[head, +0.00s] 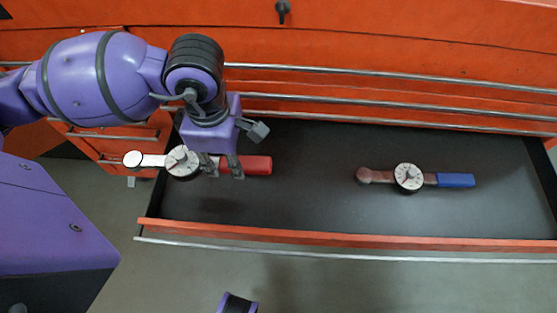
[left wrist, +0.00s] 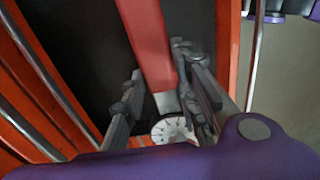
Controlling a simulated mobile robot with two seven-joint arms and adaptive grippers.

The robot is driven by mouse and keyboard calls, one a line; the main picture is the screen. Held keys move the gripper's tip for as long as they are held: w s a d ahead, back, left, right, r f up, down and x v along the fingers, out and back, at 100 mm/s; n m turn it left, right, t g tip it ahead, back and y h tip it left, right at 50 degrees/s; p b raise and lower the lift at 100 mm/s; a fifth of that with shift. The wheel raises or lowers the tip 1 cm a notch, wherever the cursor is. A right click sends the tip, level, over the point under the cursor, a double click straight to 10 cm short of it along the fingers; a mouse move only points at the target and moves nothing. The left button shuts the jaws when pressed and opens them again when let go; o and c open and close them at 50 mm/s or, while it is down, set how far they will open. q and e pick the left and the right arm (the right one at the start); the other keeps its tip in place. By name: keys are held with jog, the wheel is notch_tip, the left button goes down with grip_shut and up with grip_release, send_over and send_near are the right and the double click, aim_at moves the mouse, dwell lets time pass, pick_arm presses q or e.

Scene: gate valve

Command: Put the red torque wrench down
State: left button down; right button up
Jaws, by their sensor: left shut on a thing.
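The red torque wrench (head: 257,165) has a red handle, a round white dial and a pale round head. It lies level across the left end of the open drawer (head: 300,200), with its head reaching past the drawer's left wall. My left gripper (head: 228,168) is shut on it between dial and handle. In the left wrist view the red handle (left wrist: 146,40) runs up from between the fingers (left wrist: 155,100), with the dial (left wrist: 172,130) close below. I cannot tell whether the wrench touches the drawer floor. My right gripper is not in view.
A blue-handled torque wrench (head: 455,180) with a white dial lies on the drawer floor at the right. The dark floor between the two wrenches is clear. The orange cabinet (head: 400,50) with metal rails stands behind, and the drawer's front edge (head: 350,239) faces the grey floor.

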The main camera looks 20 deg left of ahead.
aim_at(274, 171)
pick_arm(q)
jog(key=w+d+f+b, duration=0.1)
jog(key=w+d+f, duration=0.5)
jog(key=shift+w+f+b, duration=0.15)
jog(key=shift+w+b, duration=0.2)
jog(key=shift+w+d+f, duration=0.35)
jog(key=shift+f, duration=0.2)
jog(key=shift+w+d+f, duration=0.1)
jog(key=shift+w+f, duration=0.05)
jog(key=shift+f, duration=0.1)
notch_tip(274, 171, down, 3)
jog(key=shift+w+d+f+b, duration=0.1)
jog(key=shift+b, duration=0.6)
jog(key=shift+f, duration=0.1)
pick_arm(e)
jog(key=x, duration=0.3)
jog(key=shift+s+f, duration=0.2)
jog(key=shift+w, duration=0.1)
pick_arm(q)
jog(key=c, duration=1.4)
grip_release()
jog(key=shift+o, duration=0.2)
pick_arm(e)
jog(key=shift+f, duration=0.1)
